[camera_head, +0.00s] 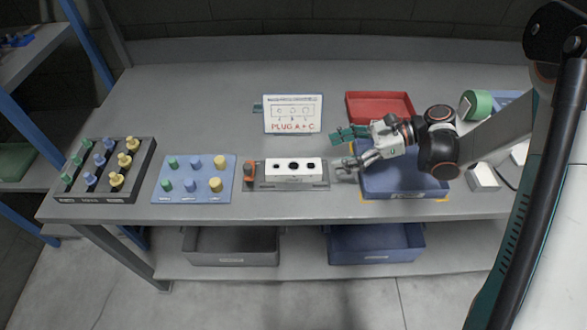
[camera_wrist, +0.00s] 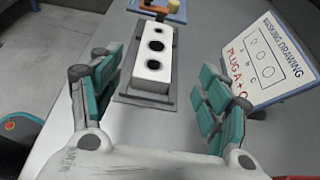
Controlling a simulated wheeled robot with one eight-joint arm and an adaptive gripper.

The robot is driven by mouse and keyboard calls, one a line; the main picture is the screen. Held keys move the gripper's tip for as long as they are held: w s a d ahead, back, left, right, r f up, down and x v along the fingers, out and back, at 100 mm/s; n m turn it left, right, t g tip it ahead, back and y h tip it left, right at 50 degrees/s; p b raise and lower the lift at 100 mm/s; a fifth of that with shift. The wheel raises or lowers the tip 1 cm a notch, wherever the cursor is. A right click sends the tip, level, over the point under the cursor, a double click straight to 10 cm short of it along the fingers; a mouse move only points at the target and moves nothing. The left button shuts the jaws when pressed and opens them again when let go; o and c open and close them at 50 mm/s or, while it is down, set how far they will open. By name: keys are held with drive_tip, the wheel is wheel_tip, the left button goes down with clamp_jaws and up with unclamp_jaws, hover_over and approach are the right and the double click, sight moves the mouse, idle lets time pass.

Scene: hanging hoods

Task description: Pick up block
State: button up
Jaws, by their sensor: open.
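The white block (camera_head: 293,174) has several round dark holes along its top and lies in a grey fixture (camera_head: 257,184) near the middle of the bench. The white block (camera_wrist: 154,66) also shows in the wrist view, ahead of my fingers, with its grey fixture (camera_wrist: 143,97) under it. My gripper (camera_head: 347,149) is to the right of the block in the head view, open and empty. In the wrist view my gripper (camera_wrist: 160,85) has its teal finger pads spread wide, one on each side of the picture. I see no contact with the block.
A sign reading "PLUG A + C" (camera_head: 292,126) stands behind the block. A blue tray (camera_head: 155,192) and a dark rack (camera_head: 62,190), both with coloured plugs, are to the left. A blue bin (camera_head: 405,190) and a red tray (camera_head: 380,98) are to the right.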

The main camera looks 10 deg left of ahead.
drive_tip(key=b, duration=0.2)
approach(288, 167)
drive_tip(key=x, duration=0.4)
drive_tip(key=shift+w+f, duration=0.2)
drive_tip(key=shift+w, duration=0.15)
drive_tip(key=b+x, duration=0.2)
drive_tip(key=x, duration=0.2)
drive_tip(key=shift+s+f+b, duration=0.2)
drive_tip(key=shift+f+b, duration=0.1)
drive_tip(key=shift+a, duration=0.45)
drive_tip(key=shift+c, duration=0.6)
clamp_jaws()
drive_tip(key=shift+r, duration=0.1)
